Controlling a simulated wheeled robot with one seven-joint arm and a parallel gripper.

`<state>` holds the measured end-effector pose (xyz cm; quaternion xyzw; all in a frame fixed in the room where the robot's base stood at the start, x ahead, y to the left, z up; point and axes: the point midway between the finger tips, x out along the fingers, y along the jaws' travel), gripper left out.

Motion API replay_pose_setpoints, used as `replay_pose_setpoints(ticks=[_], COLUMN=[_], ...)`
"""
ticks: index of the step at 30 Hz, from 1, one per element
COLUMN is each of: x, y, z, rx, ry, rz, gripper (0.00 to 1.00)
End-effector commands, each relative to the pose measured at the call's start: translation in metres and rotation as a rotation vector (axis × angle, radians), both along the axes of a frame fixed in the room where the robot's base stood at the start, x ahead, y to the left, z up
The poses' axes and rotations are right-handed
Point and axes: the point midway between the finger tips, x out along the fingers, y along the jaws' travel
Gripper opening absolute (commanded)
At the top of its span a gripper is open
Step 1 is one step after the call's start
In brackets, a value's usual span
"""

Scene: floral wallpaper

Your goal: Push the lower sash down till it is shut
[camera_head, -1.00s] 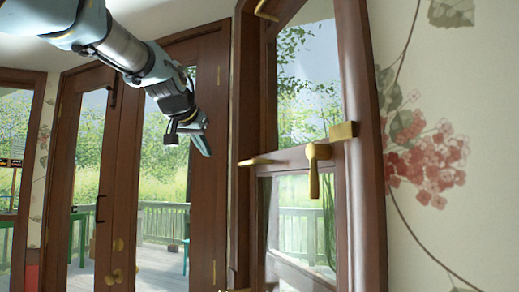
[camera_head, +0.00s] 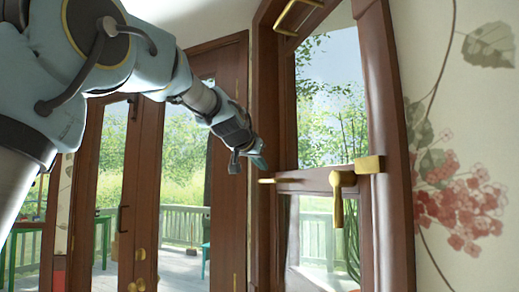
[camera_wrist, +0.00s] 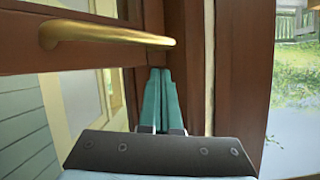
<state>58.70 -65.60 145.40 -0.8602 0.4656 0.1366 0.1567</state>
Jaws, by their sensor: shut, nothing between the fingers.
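The window (camera_head: 325,110) is a tall brown wooden frame at the right of the head view. The lower sash's top rail (camera_head: 305,182) crosses it, with glass below; its bottom edge is out of view. A brass latch (camera_head: 343,190) hangs from this rail, and a brass handle (camera_head: 267,181) projects at its left end. My gripper (camera_head: 260,163) is just above and left of that handle. In the wrist view, the teal fingers (camera_wrist: 163,92) are together and empty. A brass handle (camera_wrist: 105,32) on a brown rail lies beyond them; contact cannot be told.
A brass piece (camera_head: 369,164) sits at the rail's right end. Another brass handle (camera_head: 298,14) is near the top. Brown glazed doors (camera_head: 143,180) stand to the left, and floral wallpaper (camera_head: 455,60) covers the wall to the right.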

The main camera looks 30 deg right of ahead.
Motion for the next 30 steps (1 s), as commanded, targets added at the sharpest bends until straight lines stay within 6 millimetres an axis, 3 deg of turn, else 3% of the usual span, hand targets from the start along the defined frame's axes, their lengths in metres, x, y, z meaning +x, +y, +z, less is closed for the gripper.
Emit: replay_pose_setpoints(ticks=[6,22,26,30], x=[0.0,0.0,0.001,0.001], y=[0.004,0.004,0.004,0.004], z=[-0.017,-0.026,-0.042,-0.072], rx=[-0.001,0.0,-0.001,0.004], ry=[0.001,0.0,0.001,0.005], rz=[-0.001,-0.001,0.0,-0.001], gripper=[0.0,0.0,0.0,0.0])
